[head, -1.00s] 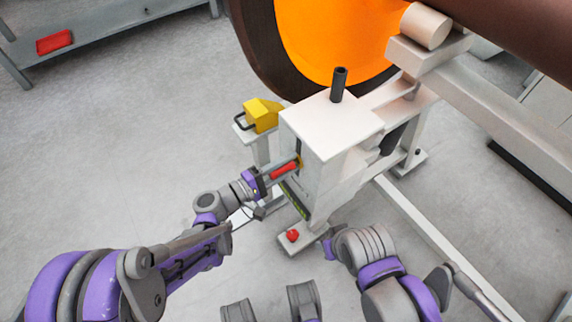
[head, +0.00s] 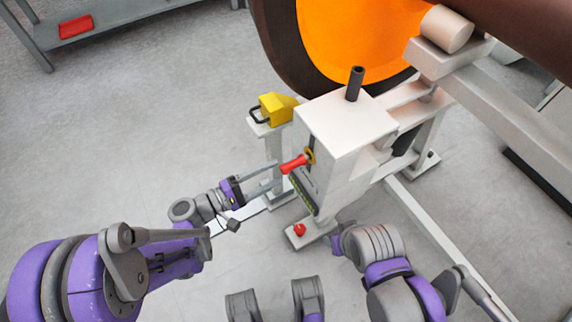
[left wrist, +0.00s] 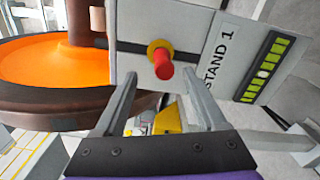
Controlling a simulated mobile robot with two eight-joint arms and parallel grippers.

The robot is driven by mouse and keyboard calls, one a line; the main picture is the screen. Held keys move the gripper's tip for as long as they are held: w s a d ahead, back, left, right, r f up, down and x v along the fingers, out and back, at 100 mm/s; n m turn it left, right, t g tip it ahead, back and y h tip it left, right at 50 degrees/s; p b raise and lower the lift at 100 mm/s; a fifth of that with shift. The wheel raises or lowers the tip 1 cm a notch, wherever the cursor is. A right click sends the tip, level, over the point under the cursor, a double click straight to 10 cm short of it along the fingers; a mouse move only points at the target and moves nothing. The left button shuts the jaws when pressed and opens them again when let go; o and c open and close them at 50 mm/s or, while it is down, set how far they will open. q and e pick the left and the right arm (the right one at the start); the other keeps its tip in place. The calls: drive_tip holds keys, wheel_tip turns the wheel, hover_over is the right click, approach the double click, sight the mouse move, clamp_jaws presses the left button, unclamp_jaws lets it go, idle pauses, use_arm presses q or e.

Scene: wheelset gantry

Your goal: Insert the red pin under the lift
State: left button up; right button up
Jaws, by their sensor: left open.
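The red pin (head: 294,164) sticks out of the yellow-ringed hole in the side of the white lift stand (head: 345,121). In the left wrist view the red pin (left wrist: 163,66) sits in the yellow ring, beside the "STAND 1" label, with its outer end showing. My left gripper (head: 277,173) is open and empty, its fingertips just short of the pin's outer end. In the left wrist view the two fingers (left wrist: 160,88) lie apart on either side below the pin, not touching it.
A yellow block with a black handle (head: 275,108) rests on a small post beside the stand. A red knob (head: 299,230) is on the stand's foot. The large orange wheel (head: 350,40) is behind.

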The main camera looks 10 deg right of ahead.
use_arm(q)
drive_tip(key=shift+v, duration=0.8)
drive_tip(key=c, duration=0.3)
drive_tip(key=shift+a+m, duration=0.2)
drive_tip(key=shift+m, duration=0.3)
drive_tip(key=shift+c, duration=1.3)
drive_tip(key=m, duration=0.1)
drive_tip(key=a+m, duration=0.1)
drive_tip(key=m, duration=0.1)
drive_tip(key=shift+s+a+f+p, duration=0.1)
drive_tip(key=shift+s+a+p, duration=0.1)
drive_tip(key=shift+p, duration=0.1)
drive_tip(key=c, duration=0.5)
drive_tip(key=shift+s+a+m, duration=0.1)
drive_tip(key=shift+a+m, duration=0.15)
drive_tip(key=shift+m, duration=0.65)
clamp_jaws()
drive_tip(key=shift+w+d+f+m+p, duration=0.1)
drive_tip(key=shift+w+d+m+p, duration=0.1)
drive_tip(key=shift+d+m, duration=0.55)
drive_tip(key=shift+w+d+f+m+p, duration=0.1)
drive_tip(key=shift+w+d+m+p, duration=0.1)
drive_tip(key=shift+d+m, duration=0.55)
drive_tip(key=shift+w+d+f+m+p, duration=0.1)
drive_tip(key=shift+w+d+m+p, duration=0.1)
drive_tip(key=shift+d+m, duration=0.55)
